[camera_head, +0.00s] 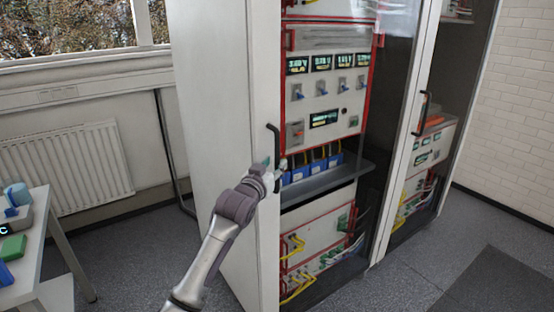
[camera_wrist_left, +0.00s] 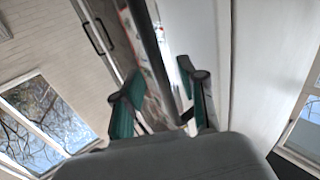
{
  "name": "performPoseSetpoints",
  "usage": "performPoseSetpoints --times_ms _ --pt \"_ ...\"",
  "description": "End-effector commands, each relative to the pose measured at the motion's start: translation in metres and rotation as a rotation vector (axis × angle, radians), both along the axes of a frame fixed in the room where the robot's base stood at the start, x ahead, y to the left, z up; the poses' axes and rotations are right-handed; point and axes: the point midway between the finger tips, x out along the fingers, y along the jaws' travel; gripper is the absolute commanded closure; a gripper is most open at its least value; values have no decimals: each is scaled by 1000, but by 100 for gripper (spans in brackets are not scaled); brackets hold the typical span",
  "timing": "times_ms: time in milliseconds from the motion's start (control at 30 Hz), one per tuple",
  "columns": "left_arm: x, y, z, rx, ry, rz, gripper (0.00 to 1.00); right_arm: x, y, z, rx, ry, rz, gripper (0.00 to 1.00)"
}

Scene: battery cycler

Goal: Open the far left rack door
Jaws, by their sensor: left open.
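The far left rack door has a white left stile (camera_head: 262,80) and a clear pane, with equipment visible behind it. It looks closed. Its black vertical handle (camera_head: 275,133) is on the stile. My left gripper (camera_head: 274,172) is at the lower half of the handle. In the left wrist view, my left gripper's two teal fingers (camera_wrist_left: 160,95) are open and apart. The dark handle bar (camera_wrist_left: 148,45) runs between them, nearer neither clearly. I cannot tell whether a finger touches it. My right gripper is not in view.
A second rack door with its own black handle (camera_head: 421,113) stands to the right. A white table (camera_head: 36,240) with small items is at the left edge, and a radiator (camera_head: 66,172) is on the wall behind. Grey floor (camera_head: 420,275) in front of the racks is clear.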

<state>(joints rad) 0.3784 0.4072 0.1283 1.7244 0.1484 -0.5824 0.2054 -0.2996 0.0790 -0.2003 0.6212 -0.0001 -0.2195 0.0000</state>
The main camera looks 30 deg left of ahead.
Motion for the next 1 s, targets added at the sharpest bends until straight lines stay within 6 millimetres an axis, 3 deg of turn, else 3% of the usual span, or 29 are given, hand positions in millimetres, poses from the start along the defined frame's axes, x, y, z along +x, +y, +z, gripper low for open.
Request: performPoseSetpoints --times_ms 200,533,567,800,1000 --pt "22 4 0 -1 1 0 59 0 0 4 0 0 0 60" --pt "26 5 0 0 0 0 59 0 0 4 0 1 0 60" --pt "26 5 0 0 0 0 60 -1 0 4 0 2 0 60" --pt "26 5 -1 0 0 0 100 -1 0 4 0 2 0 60" --pt "26 5 -1 0 0 0 100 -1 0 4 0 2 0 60"
